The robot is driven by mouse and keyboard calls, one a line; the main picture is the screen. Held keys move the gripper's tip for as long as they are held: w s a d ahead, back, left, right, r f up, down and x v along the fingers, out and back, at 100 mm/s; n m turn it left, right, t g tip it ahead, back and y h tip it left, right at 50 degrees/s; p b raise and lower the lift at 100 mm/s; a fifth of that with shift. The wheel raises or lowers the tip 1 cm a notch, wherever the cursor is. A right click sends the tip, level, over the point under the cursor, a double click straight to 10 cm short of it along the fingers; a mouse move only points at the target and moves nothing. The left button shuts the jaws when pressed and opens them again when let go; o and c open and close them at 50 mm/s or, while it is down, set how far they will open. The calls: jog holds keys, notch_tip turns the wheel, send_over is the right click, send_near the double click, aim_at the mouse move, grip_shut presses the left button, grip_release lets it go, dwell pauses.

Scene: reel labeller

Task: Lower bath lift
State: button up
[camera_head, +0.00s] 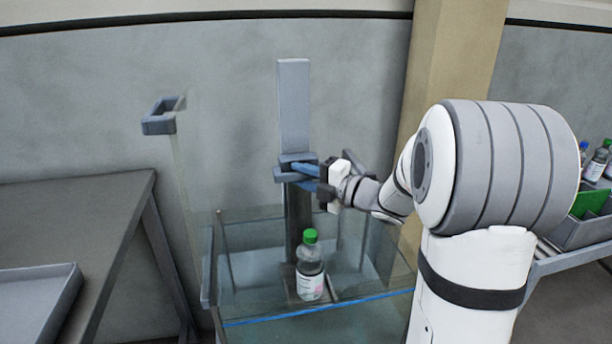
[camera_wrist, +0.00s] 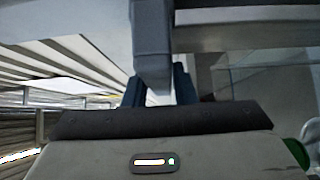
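The bath lift has a tall grey post (camera_head: 294,105) at the back of the glass tank. A grey handle (camera_head: 284,174) juts from the post partway up; it also shows in the wrist view as a grey bar (camera_wrist: 152,50). My gripper (camera_head: 306,170) is at this handle, its blue fingers on either side of the bar with no clear gap, so it looks shut on it. A clear bottle (camera_head: 310,272) with a green cap and white label stands upright on the lift's platform, at the tank's upper part. The finger contact is partly hidden.
The glass tank (camera_head: 263,316) has a blue line across its front. A clear panel with a grey bracket (camera_head: 159,117) stands at left. A dark table (camera_head: 95,207) with a grey tray (camera_head: 62,284) is further left. Bottles (camera_head: 598,160) in a crate stand at right.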

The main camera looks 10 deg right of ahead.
aim_at(303, 208)
grip_shut()
notch_tip(303, 208, down, 9)
jog(key=b, duration=0.8)
jog(key=shift+f, duration=0.1)
jog(key=shift+o, duration=2.2)
grip_release()
